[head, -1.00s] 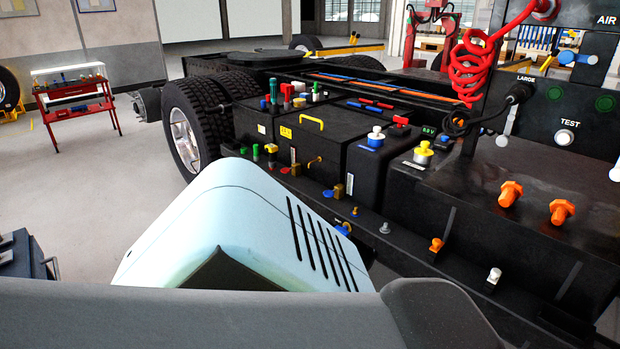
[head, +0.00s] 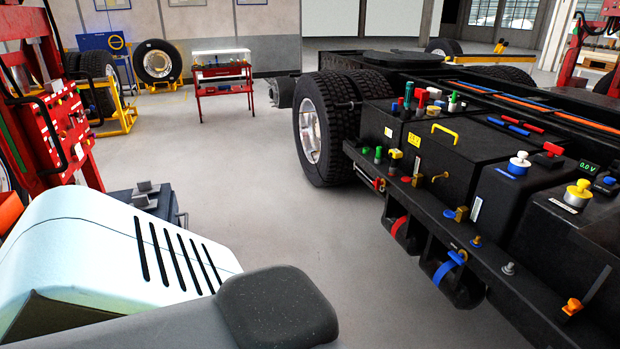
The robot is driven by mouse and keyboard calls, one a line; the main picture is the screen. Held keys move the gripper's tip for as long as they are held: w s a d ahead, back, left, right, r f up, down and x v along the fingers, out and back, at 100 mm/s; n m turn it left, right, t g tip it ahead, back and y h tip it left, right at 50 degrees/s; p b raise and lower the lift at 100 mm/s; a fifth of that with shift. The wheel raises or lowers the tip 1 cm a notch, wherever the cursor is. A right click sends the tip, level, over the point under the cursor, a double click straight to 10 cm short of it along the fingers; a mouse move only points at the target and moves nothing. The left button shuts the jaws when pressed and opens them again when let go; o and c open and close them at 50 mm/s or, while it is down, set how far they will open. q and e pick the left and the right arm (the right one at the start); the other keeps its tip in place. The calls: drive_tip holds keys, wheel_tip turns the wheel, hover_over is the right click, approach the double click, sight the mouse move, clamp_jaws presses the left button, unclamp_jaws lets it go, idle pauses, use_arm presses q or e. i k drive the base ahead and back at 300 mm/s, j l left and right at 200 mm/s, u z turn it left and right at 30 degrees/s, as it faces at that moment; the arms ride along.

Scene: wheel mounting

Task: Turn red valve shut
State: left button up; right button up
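Several red parts show on the black truck chassis, and I cannot tell which one is the red valve. A small red fitting (head: 379,184) sits low on the side rail, close to the rear wheels. Below it a black cylindrical tank (head: 408,240) carries a red band (head: 399,226). A red-topped upright fitting (head: 421,98) stands on the box above, and a red handle (head: 553,149) is farther right. A neighbouring tank has a blue band and a blue lever (head: 457,257). Neither of my grippers is in view.
Double rear wheels (head: 320,130) stand left of the boxes. Open grey floor (head: 250,190) lies left of the truck. A red stand (head: 50,125) is at the left, a red cart (head: 224,85) behind. My own pale casing and grey link cover the lower left.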

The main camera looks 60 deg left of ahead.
sight(378, 181)
drive_tip(key=u, duration=1.45)
drive_tip(key=i+z, duration=0.1)
drive_tip(key=i, duration=0.4)
drive_tip(key=i+j+z, duration=0.1)
drive_tip(key=i, duration=0.4)
drive_tip(key=i+j+z, duration=0.1)
drive_tip(key=i, duration=0.45)
drive_tip(key=i+j+z, duration=0.1)
drive_tip(key=i, duration=0.4)
drive_tip(key=i+j+z, duration=0.1)
drive_tip(key=i+j, duration=0.2)
drive_tip(key=i, duration=0.2)
drive_tip(key=i+j+z, duration=0.1)
drive_tip(key=i, duration=0.35)
drive_tip(key=i+j, duration=0.05)
drive_tip(key=j, duration=0.05)
